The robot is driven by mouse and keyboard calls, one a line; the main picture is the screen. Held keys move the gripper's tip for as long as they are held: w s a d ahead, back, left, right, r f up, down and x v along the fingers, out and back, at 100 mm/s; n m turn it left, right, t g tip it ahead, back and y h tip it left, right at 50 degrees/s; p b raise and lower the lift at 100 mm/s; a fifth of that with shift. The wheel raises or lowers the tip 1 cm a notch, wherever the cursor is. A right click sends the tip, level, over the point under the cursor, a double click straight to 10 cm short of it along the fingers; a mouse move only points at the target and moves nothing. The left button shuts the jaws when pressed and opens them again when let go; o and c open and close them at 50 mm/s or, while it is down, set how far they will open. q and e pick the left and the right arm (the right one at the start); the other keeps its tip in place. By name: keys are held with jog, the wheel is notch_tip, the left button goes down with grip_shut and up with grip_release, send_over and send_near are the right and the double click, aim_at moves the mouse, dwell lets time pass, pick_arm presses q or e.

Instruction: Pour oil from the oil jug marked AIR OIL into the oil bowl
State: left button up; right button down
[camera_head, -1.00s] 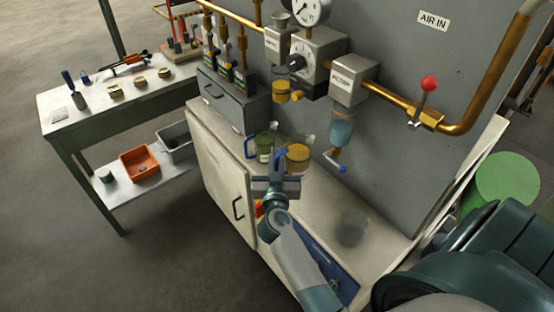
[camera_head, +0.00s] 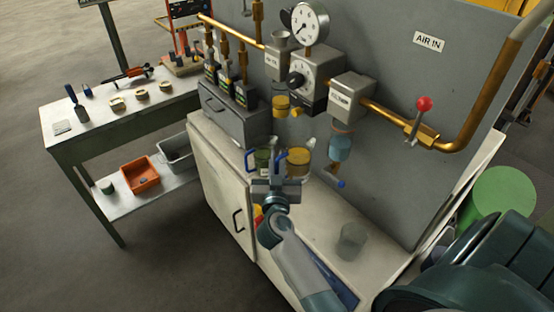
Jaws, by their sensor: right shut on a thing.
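My right gripper (camera_head: 277,183) is shut on the blue handle (camera_head: 281,158) of an amber jug (camera_head: 299,163) at the back of the bench. Whether the jug touches the bench is hard to tell. A green jug (camera_head: 262,160) with a blue handle and a pale label stands just left of it, partly hidden. I cannot read AIR OIL on either jug. A clear grey cup (camera_head: 352,241), which may be the oil bowl, stands empty-looking on the bench to the right of my gripper. My left gripper is not in view.
A red-knobbed valve (camera_head: 424,104) is at right. The bench top (camera_head: 375,225) around the cup is clear. A side table (camera_head: 130,127) stands at left.

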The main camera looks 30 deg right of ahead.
jog(key=shift+a+r, duration=0.1)
